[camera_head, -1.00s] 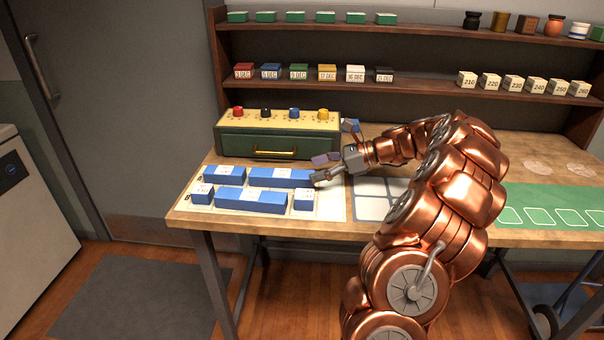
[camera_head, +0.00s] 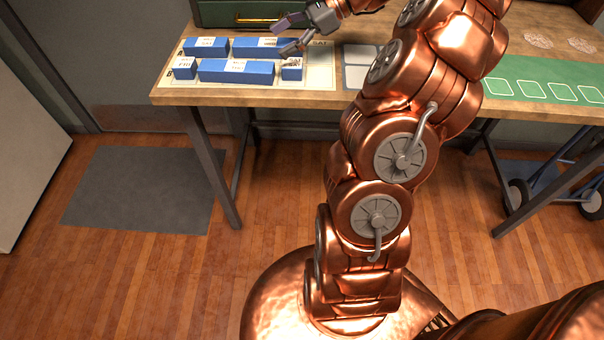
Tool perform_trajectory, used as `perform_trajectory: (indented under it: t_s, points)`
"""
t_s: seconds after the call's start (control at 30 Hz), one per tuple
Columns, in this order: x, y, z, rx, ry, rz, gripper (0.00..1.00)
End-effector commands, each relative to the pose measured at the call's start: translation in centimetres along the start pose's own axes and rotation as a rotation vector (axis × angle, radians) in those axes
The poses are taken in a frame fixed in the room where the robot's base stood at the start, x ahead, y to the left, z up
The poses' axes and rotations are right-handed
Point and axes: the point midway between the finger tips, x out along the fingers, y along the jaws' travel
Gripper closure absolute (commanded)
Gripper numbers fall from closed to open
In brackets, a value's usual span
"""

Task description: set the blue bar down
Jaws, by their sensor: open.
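Several blue bars and blocks with white labels lie on a pale printed sheet (camera_head: 322,72) at the left of the table. The back row has a left bar (camera_head: 206,48) and a right bar (camera_head: 252,49). My gripper (camera_head: 285,35) is open and empty at the right end of the back right bar, partly covering that end. I cannot tell whether a finger touches it.
The wooden table's front edge (camera_head: 290,98) is just ahead of the sheet. A green drawer box (camera_head: 235,12) stands behind the bars. Pale square tiles (camera_head: 360,75) lie to the right, and a green mat (camera_head: 540,80) farther right.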

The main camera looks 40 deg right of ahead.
Motion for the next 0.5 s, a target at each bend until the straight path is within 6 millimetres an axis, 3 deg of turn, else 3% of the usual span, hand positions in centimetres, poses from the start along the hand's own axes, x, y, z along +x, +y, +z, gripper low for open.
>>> perform_trajectory:
  t_s: [0.03,0.2,0.3,0.5]
  points:
    - [2.0,1.4,1.8,-0.067,0.018,0.056,0.27]
    - [7.2,7.0,5.5,-0.293,0.092,0.233,0.27]
    - [9.5,10.5,6.9,-0.427,0.134,0.334,0.27]
    - [12.3,18.1,8.1,-0.694,0.213,0.540,0.27]
